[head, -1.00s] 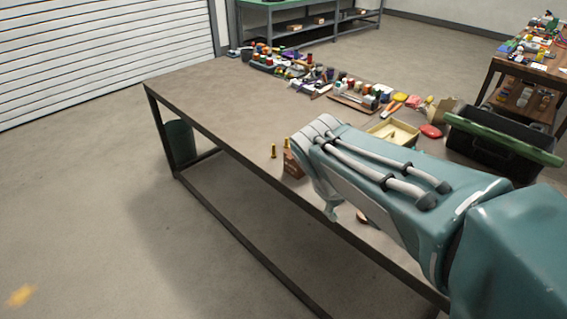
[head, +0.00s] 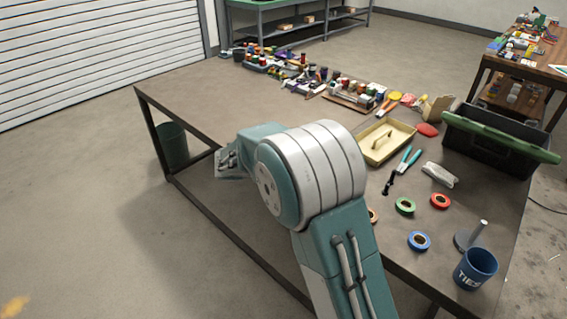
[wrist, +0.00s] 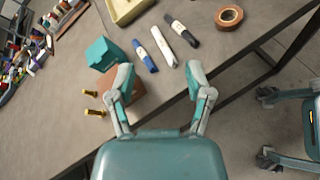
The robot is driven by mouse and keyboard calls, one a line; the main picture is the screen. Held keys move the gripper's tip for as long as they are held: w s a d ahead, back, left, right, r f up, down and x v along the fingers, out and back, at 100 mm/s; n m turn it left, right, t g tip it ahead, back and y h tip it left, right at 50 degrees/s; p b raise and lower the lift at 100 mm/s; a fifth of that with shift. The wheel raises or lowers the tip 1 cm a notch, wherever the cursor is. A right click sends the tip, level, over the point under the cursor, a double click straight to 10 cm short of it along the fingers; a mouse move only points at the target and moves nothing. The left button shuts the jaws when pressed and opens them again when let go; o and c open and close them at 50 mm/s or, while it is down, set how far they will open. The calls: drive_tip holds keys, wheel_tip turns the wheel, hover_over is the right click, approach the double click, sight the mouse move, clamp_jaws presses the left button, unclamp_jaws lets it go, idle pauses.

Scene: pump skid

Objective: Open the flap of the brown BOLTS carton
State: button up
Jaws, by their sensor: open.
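In the wrist view the brown carton (wrist: 107,82) is partly hidden behind my left finger; its lettering and flap cannot be made out. A teal box-like piece (wrist: 102,54) is at its upper left, and I cannot tell whether they are joined. My gripper (wrist: 162,76) is open with nothing between its fingers. Its left finger overlaps the carton in the picture; contact cannot be told. Its right finger is apart from it, to the right. In the head view my arm hides the carton and the fingers.
Blue, white and black markers (wrist: 181,31) and a brown tape roll (wrist: 229,17) lie beyond my fingers. A yellow tray (head: 387,143), pliers (head: 404,165), tape rolls and a blue cup (head: 476,269) occupy the right side. The table's left end is clear.

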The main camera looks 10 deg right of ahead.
drive_tip(key=w+a+f+n+t+h, duration=0.2)
drive_tip(key=w+a+f+n+t, duration=0.4)
drive_tip(key=w+a+f+n, duration=0.45)
drive_tip(key=w+d, duration=0.1)
drive_tip(key=d, duration=0.2)
drive_tip(key=w+d+m, duration=0.1)
drive_tip(key=w+d, duration=0.1)
drive_tip(key=d, duration=0.1)
drive_tip(key=w+d+f+m, duration=0.1)
drive_tip(key=d, duration=0.3)
drive_tip(key=shift+w, duration=0.35)
clamp_jaws()
